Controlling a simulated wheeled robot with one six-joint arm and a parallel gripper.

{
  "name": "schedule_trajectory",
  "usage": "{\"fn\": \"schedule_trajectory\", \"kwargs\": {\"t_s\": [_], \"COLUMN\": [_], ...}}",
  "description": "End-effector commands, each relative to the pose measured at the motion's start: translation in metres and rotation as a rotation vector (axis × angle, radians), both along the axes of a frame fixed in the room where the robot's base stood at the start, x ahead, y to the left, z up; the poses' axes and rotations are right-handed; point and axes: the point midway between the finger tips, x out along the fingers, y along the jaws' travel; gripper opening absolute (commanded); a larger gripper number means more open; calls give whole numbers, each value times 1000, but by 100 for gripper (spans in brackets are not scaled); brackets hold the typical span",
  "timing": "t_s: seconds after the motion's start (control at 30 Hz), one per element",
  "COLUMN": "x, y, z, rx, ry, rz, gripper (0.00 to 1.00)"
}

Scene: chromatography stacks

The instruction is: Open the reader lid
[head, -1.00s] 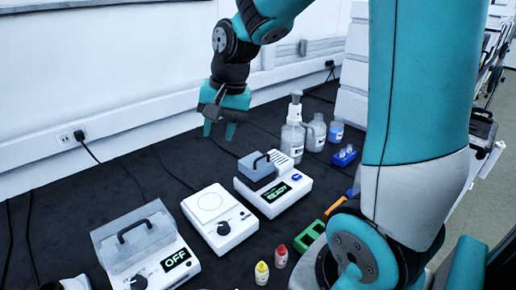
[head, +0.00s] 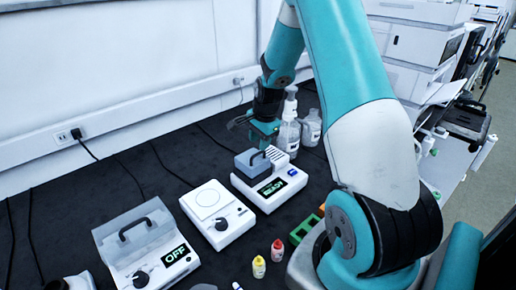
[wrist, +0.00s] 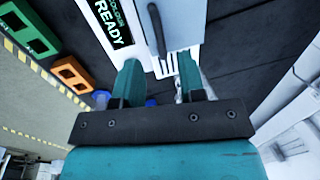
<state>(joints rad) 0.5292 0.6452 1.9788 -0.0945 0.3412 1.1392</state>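A white device with a green READY display (head: 271,188) stands on the dark bench in the head view, and I take it to be the reader. Its grey lid (head: 251,166) is down, with a dark handle (head: 258,158) on top. My gripper (head: 264,140) is just above the lid's far right side, pointing down. In the wrist view my gripper (wrist: 160,62) is open and empty. The dark handle (wrist: 156,30) shows in line with the gap between the fingertips, and the READY display (wrist: 112,25) is to its left. Whether the fingers touch the handle cannot be told.
A white flat device (head: 217,212) and an OFF device with a clear lid (head: 133,237) stand to the left. Bottles (head: 289,133) stand close behind my gripper. Yellow (head: 259,267) and red (head: 277,251) dropper bottles and a green rack (head: 304,229) are in front.

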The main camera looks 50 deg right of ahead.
Motion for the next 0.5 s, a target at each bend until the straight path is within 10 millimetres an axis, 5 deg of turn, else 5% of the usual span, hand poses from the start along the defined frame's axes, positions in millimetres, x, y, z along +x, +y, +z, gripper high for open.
{"fn": "schedule_trajectory", "kwargs": {"t_s": [0.2,0.5], "x": [7,9], "y": [0,0], "z": [-33,-46], "rx": [0,-1], "ry": [1,-1], "rz": [1,1], "gripper": [37,37]}}
